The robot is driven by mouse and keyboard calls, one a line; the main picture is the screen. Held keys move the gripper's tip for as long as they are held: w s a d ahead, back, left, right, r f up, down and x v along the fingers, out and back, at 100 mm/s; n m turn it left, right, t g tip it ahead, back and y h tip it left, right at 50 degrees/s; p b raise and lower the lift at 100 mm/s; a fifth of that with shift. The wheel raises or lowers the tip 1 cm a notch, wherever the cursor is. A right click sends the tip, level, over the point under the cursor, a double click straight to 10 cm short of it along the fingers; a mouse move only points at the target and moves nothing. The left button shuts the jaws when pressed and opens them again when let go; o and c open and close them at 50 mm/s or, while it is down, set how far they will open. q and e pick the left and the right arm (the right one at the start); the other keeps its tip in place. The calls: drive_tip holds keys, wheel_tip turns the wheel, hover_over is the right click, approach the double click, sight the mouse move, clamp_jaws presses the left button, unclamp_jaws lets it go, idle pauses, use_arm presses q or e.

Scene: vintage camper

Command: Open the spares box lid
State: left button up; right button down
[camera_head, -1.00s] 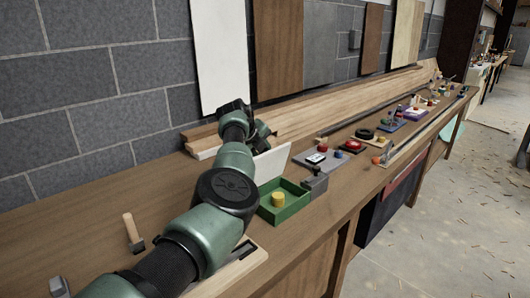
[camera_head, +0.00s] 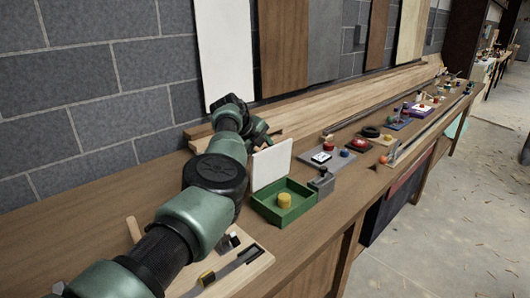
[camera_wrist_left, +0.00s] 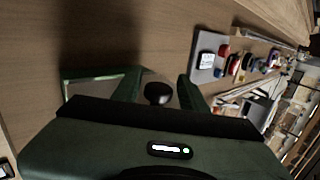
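The spares box appears to be the open green tray-like box (camera_head: 302,205) on the bench, with a yellow cylinder (camera_head: 285,200) inside. A white panel, apparently its lid (camera_head: 271,166), stands nearly upright along the box's back left side. My left gripper (camera_head: 262,132) is behind the panel, close to its upper left, with its fingertips partly hidden. In the left wrist view, the two green fingers (camera_wrist_left: 158,90) are spread with a black knob (camera_wrist_left: 157,94) between them and gaps on both sides. My right gripper is out of view.
A small grey block with a dark knob (camera_head: 321,181) stands beside the box. A grey plate (camera_head: 327,158) with small parts lies farther along. Long boards (camera_head: 330,103) line the wall behind. A wooden-handled tool (camera_head: 133,229) lies near my left arm.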

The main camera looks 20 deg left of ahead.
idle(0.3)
use_arm(q)
drive_tip(key=shift+s+a+r, duration=0.1)
drive_tip(key=shift+s+r, duration=0.2)
drive_tip(key=shift+r, duration=0.1)
drive_tip(key=b+v, duration=0.2)
drive_tip(key=v, duration=0.4)
drive_tip(key=shift+s+r, duration=0.2)
drive_tip(key=shift+r, duration=0.05)
drive_tip(key=shift+a, duration=0.1)
